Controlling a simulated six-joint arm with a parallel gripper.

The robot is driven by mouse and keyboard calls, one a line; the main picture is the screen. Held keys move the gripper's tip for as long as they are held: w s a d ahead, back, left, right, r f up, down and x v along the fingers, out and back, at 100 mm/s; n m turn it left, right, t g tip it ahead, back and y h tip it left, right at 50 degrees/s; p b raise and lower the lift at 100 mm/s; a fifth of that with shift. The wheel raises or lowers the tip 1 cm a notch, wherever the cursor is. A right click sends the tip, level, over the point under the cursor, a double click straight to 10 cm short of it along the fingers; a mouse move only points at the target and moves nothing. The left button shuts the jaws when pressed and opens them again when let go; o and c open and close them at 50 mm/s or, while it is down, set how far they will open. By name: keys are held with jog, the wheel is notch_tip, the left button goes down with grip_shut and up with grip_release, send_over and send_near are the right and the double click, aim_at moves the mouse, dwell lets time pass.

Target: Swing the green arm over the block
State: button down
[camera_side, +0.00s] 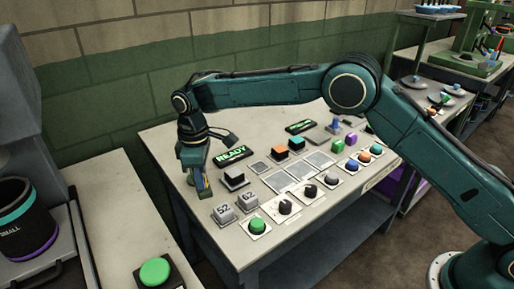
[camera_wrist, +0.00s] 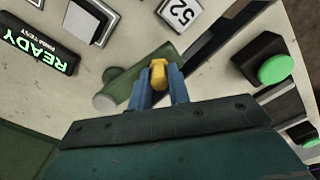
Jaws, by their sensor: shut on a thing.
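In the wrist view a green arm (camera_wrist: 174,56) lies low over the pale table, with a yellow knob (camera_wrist: 158,72) on it. My gripper (camera_wrist: 160,92) has its blue fingers closed on both sides of the yellow knob. In the side view my gripper (camera_side: 203,187) points down at the table's left edge, and the green arm is mostly hidden there. A grey block marked 52 (camera_side: 224,213) is just right of my gripper; it also shows at the top of the wrist view (camera_wrist: 180,11). I cannot tell which block is the task's.
A second 52 block (camera_side: 248,202), a grey block on a dark base (camera_side: 234,177) and a lit READY sign (camera_side: 234,155) stand close by. A green button (camera_side: 257,226) is at the front. A gap separates this table from the left bench (camera_side: 110,215).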

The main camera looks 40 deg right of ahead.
jog(key=d+n, duration=0.3)
jog(key=w+d+n, duration=0.1)
jog(key=d+n, duration=0.2)
jog(key=n, duration=0.1)
jog(key=w+d+n, duration=0.1)
jog(key=d+n, duration=0.2)
jog(key=shift+d+n, duration=0.3)
jog(key=shift+w+d+n, duration=0.65)
jog(key=shift+n, duration=0.45)
jog(key=shift+r, duration=0.1)
jog(key=c, duration=1.3)
grip_release()
